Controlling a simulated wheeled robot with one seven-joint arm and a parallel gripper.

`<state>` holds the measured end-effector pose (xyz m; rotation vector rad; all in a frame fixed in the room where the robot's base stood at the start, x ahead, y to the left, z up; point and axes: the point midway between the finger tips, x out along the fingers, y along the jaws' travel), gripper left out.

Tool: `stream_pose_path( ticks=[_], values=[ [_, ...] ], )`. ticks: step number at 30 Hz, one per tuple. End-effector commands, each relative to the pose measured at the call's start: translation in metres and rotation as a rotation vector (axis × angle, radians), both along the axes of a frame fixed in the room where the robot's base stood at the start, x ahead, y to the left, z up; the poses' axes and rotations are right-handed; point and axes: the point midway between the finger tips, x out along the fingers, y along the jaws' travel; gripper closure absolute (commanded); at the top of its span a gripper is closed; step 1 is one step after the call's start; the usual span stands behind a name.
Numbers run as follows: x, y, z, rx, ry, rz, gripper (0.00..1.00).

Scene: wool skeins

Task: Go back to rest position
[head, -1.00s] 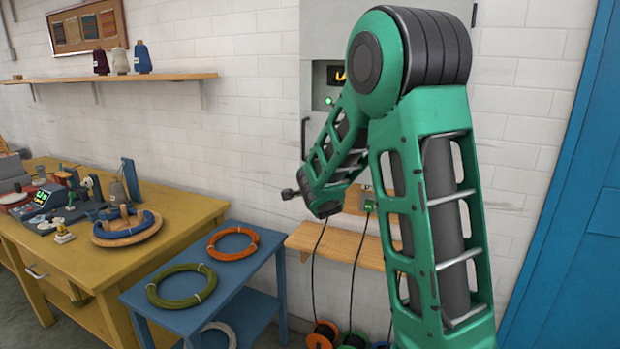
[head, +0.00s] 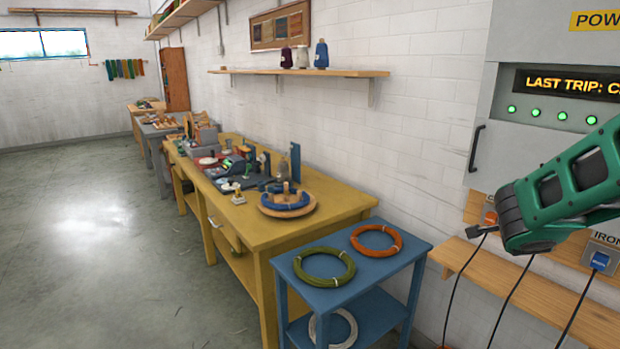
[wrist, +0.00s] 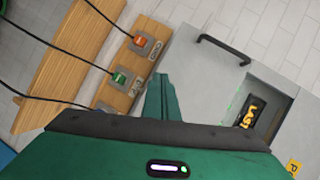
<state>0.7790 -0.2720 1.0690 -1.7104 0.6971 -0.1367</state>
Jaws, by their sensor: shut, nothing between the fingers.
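My green and black arm comes in from the right edge of the head view, in front of the grey power cabinet (head: 520,140). My gripper (head: 481,231) shows as a small dark tip pointing left, near the wall above the wooden shelf. In the wrist view my gripper (wrist: 162,88) appears as narrow green fingers close together, shut and empty. It points toward the lower edge of the cabinet (wrist: 220,85) and the socket board. Plugs sit in the sockets there, an orange one (wrist: 140,39) and a green one (wrist: 120,77).
A wooden shelf (head: 530,296) with hanging black cables is below my gripper. A blue side table (head: 350,270) holds green and orange coils. A yellow workbench (head: 250,225) stands beyond it, with tools and a blue skein. The floor at left is clear.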

Motion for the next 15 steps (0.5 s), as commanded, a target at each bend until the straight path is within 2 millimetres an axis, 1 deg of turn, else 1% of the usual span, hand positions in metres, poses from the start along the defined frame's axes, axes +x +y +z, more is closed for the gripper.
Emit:
stream_pose_path(
  ticks=[1, 3, 5, 6, 8, 9, 11, 12, 14, 15],
  values=[
    [-0.019, -0.009, -0.007, -0.020, 0.092, -0.013, 1.00],
    [-0.044, -0.016, -0.022, -0.048, 0.238, -0.010, 1.00],
    [-0.067, -0.019, -0.034, -0.067, 0.364, 0.008, 1.00],
    [-0.082, -0.019, -0.042, -0.076, 0.446, 0.028, 1.00],
    [-0.107, -0.017, -0.053, -0.087, 0.569, 0.068, 1.00],
    [-0.124, -0.015, -0.060, -0.093, 0.647, 0.103, 1.00],
    [-0.149, -0.009, -0.070, -0.098, 0.763, 0.166, 1.00],
    [-0.166, -0.004, -0.075, -0.100, 0.835, 0.215, 1.00],
    [-0.192, 0.006, -0.083, -0.102, 0.938, 0.301, 1.00],
    [-0.210, 0.014, -0.087, -0.102, 1.003, 0.364, 1.00]
  ],
)
